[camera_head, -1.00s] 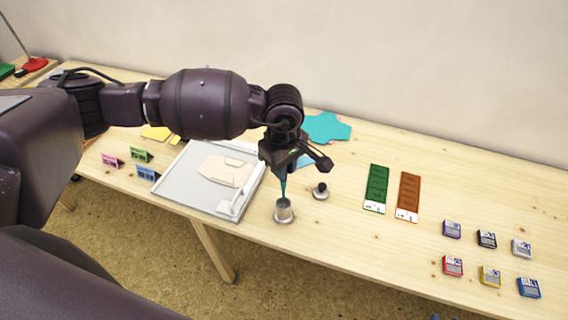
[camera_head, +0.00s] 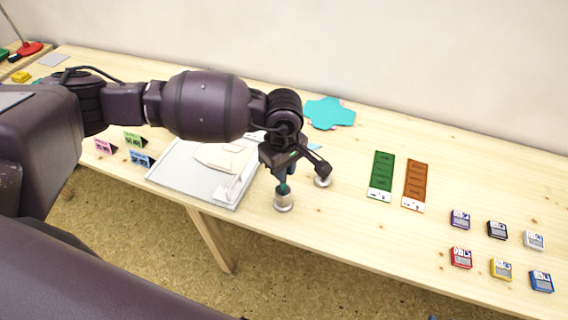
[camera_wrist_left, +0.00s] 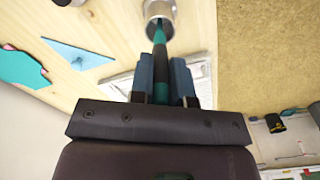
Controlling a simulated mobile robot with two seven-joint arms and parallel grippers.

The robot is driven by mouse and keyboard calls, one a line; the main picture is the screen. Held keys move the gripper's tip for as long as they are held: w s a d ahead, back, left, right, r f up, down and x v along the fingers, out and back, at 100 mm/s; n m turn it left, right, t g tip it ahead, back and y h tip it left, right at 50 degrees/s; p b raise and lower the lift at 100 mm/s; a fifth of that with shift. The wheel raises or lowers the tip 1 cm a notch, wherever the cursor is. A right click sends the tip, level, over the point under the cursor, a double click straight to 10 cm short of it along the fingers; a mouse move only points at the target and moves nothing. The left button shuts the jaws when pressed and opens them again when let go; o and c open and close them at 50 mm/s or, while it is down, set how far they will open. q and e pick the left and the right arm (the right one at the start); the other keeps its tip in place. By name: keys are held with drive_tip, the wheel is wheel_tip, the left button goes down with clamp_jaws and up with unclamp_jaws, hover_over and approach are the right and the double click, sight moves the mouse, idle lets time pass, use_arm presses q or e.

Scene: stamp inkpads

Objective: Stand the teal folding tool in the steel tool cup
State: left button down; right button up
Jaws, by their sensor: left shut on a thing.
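The teal folding tool (camera_wrist_left: 160,45) is held between the two blue-grey fingers of my left gripper (camera_wrist_left: 161,80), which is shut on it. In the head view my left gripper (camera_head: 285,178) is right above the steel tool cup (camera_head: 283,203), and a short teal piece of the tool (camera_head: 284,188) shows at the cup's mouth. The tool points down and its lower end appears to be inside the cup's mouth. The cup also shows in the left wrist view (camera_wrist_left: 160,9), partly cut off by the frame's top. The tool's tip is hidden. My right gripper is out of view.
A white tray (camera_head: 160,180) is to the left. Green (camera_head: 381,177) and orange (camera_head: 415,185) strips and several inkpads (camera_head: 461,258) lie to the right. The table's front edge is near the cup.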

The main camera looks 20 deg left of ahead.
use_arm(q)
drive_tip(key=shift+f, duration=0.15)
drive_tip(key=c, duration=1)
unclamp_jaws()
wheel_tip(320, 180, up, 11)
drive_tip(key=shift+f, duration=0.1)
idle(0.5)
